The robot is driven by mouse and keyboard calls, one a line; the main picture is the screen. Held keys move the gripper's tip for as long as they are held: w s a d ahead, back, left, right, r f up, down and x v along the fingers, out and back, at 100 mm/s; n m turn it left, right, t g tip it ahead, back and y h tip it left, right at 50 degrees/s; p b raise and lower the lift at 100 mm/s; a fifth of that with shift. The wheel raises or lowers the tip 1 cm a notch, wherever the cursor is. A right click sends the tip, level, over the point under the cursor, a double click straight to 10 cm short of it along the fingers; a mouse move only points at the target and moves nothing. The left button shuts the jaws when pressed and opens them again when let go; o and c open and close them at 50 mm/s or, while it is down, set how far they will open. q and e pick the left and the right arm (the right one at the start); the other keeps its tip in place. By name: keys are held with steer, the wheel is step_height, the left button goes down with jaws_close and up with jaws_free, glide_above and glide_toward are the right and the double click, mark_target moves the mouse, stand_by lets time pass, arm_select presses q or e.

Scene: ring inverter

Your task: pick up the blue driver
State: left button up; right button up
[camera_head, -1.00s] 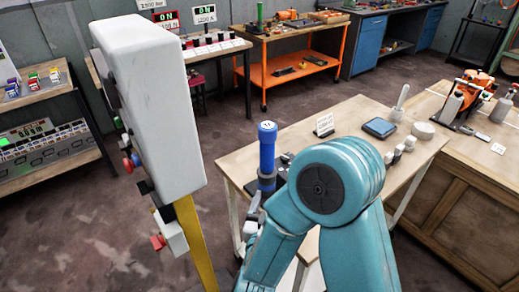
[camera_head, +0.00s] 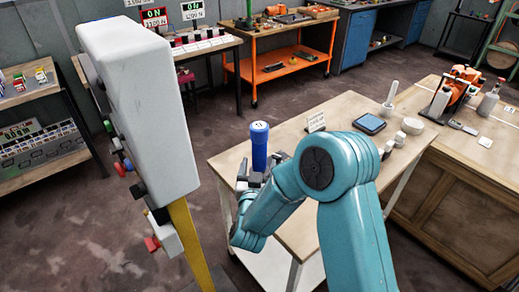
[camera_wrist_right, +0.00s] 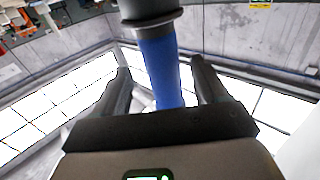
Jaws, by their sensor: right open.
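The blue driver (camera_head: 259,149) stands upright at the near left corner of the wooden-topped table (camera_head: 345,108). My right gripper (camera_head: 251,183) is at the driver's lower part, partly hidden by my teal arm in the head view. In the right wrist view the blue shaft (camera_wrist_right: 162,70) is between the two dark fingers of my right gripper (camera_wrist_right: 160,85), with a dark collar at the top of the picture. The fingers are open, with a gap visible on both sides of the shaft. My left gripper is not in view.
A large white box on a yellow post (camera_head: 140,105), with buttons on its side, stands close on the left. The table also holds a small sign (camera_head: 316,122), a dark-screened tablet (camera_head: 370,122) and white parts. A wooden cabinet (camera_head: 440,200) stands on the right.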

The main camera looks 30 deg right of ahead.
mark_target(258, 162)
steer(key=x, duration=0.4)
steer(key=shift+p, duration=0.4)
steer(key=shift+a, duration=0.15)
steer(key=c, duration=1)
steer(key=shift+w, duration=0.1)
steer(key=shift+c, duration=1)
steer(key=shift+r, duration=0.1)
